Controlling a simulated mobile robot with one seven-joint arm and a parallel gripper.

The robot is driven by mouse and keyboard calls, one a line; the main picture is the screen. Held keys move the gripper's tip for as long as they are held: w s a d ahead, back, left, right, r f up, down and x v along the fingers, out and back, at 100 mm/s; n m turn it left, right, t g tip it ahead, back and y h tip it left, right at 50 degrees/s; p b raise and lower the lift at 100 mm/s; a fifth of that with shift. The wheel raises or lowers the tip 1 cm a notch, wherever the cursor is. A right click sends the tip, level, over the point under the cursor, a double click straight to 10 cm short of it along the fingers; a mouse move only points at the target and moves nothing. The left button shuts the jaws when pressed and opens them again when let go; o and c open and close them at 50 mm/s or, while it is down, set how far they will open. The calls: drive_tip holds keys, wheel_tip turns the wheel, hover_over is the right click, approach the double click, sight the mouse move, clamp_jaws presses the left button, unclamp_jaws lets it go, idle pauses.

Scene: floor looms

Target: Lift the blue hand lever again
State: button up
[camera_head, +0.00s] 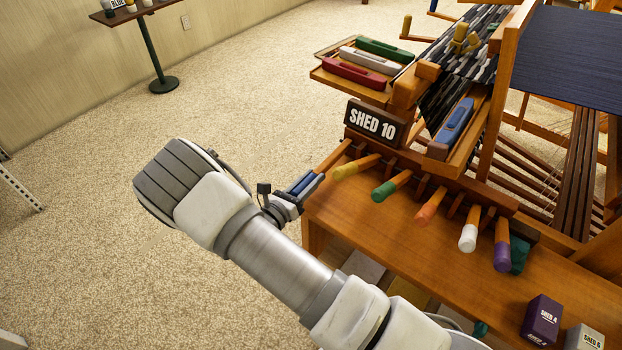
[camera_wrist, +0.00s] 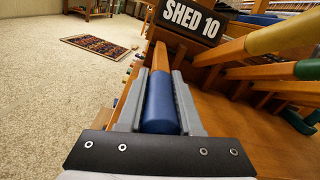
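The blue hand lever (camera_wrist: 160,100) lies lengthwise between the two grey fingers of my gripper (camera_wrist: 160,82) in the wrist view. Both fingers press against its sides, with no clear gap. Its wooden shaft (camera_wrist: 160,55) runs forward to the loom frame below the sign. In the head view the blue handle (camera_head: 303,183) shows at my gripper (camera_head: 298,190), at the left end of the lever row; my wrist partly hides it. The yellow lever (camera_head: 357,167) and the green lever (camera_head: 391,186) stand to its right, free of my gripper.
Orange (camera_head: 431,208), white (camera_head: 468,237) and purple (camera_head: 502,250) levers continue the row. The sign (camera_head: 374,122) reads "SHED 10". A blue shuttle (camera_head: 455,122) lies above the row. Boxes (camera_head: 541,318) stand at the bench's front right.

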sight(317, 171)
clamp_jaws()
idle(0.8)
wheel_tip(317, 171, up, 5)
drive_tip(key=g+p, duration=0.1)
drive_tip(key=p, duration=0.2)
drive_tip(key=g+y+p, duration=0.1)
drive_tip(key=p, duration=0.3)
drive_tip(key=shift+w+d+f+y, duration=0.1)
drive_tip(key=shift+w+d+y, duration=0.05)
drive_tip(key=shift+y, duration=0.15)
drive_tip(key=r+p, duration=0.1)
drive_tip(key=r+g+y+p, duration=0.1)
drive_tip(key=p, duration=0.1)
drive_tip(key=w+r+g+p, duration=0.1)
drive_tip(key=shift+d+y, duration=0.3)
drive_tip(key=shift+d, duration=0.05)
drive_tip(key=shift+w+d+r+g+y+p, duration=0.25)
drive_tip(key=shift+r+g+p, duration=0.2)
drive_tip(key=shift+p, duration=0.45)
drive_tip(key=shift+w, duration=0.1)
drive_tip(key=o, duration=0.8)
unclamp_jaws()
drive_tip(key=shift+o, duration=0.2)
